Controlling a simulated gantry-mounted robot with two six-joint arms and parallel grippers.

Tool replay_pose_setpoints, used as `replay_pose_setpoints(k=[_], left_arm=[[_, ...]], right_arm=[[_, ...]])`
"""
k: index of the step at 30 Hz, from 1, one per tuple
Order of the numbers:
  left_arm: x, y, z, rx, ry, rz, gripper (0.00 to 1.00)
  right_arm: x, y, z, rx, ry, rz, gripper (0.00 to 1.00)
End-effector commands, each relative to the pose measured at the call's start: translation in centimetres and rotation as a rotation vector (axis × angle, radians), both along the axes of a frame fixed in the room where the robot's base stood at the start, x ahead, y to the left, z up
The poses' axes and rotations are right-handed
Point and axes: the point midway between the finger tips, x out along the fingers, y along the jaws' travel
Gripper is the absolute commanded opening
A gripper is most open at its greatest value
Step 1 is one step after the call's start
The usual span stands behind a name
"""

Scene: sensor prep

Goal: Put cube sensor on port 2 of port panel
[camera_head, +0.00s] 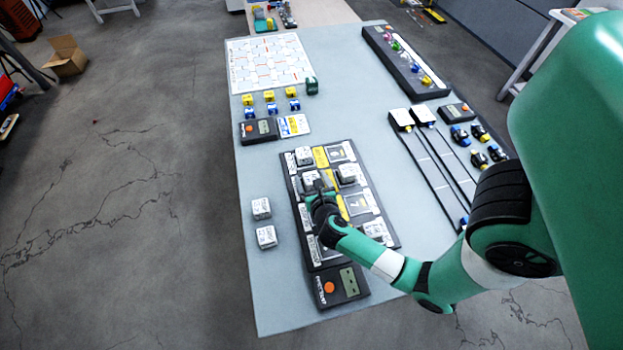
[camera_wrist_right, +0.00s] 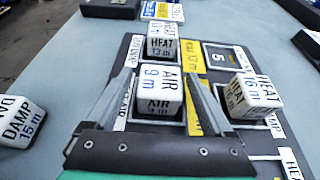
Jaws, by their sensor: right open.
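The port panel (camera_head: 308,250) is a dark board with two columns of white-framed ports and yellow strips. My right gripper (camera_head: 316,187) is over its left column. In the right wrist view its open fingers (camera_wrist_right: 160,88) stand on either side of a white cube sensor marked AIR 9 m (camera_wrist_right: 160,78). A HEAT 13 m cube (camera_wrist_right: 163,45) sits just beyond it. A HEAT 16 m cube (camera_wrist_right: 252,97) sits on the right column. Port 5 (camera_wrist_right: 220,57) is bare. I cannot make out a port marked 2. My left gripper is not in view.
Two loose white cubes (camera_head: 261,208) (camera_head: 266,237) lie on the table left of the panel; one reads DAMP 15 m (camera_wrist_right: 22,122). A display box with an orange button (camera_head: 340,287) adjoins the panel's near end. Rails (camera_head: 437,165) stand to the right.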

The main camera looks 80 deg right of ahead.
Motion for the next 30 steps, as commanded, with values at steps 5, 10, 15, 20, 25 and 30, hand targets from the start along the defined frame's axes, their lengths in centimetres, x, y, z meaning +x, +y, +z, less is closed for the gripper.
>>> replay_pose_setpoints(k=[5,10,15,20,25,30], left_arm=[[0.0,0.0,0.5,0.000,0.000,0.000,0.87],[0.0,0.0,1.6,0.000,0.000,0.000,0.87],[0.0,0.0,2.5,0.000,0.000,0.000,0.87],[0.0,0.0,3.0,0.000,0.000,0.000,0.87],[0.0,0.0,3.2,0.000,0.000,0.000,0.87],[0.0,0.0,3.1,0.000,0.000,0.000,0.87]], right_arm=[[-0.2,0.7,0.6,0.001,0.002,0.004,0.87],[-1.3,3.7,2.1,0.001,0.003,0.010,0.87],[-2.7,7.1,3.6,0.001,0.003,0.010,0.87],[-3.6,9.1,4.5,0.000,0.000,0.007,0.87],[-4.2,10.1,4.9,0.000,0.000,0.001,0.87],[-4.3,10.3,4.9,-0.001,0.000,-0.001,0.87]])
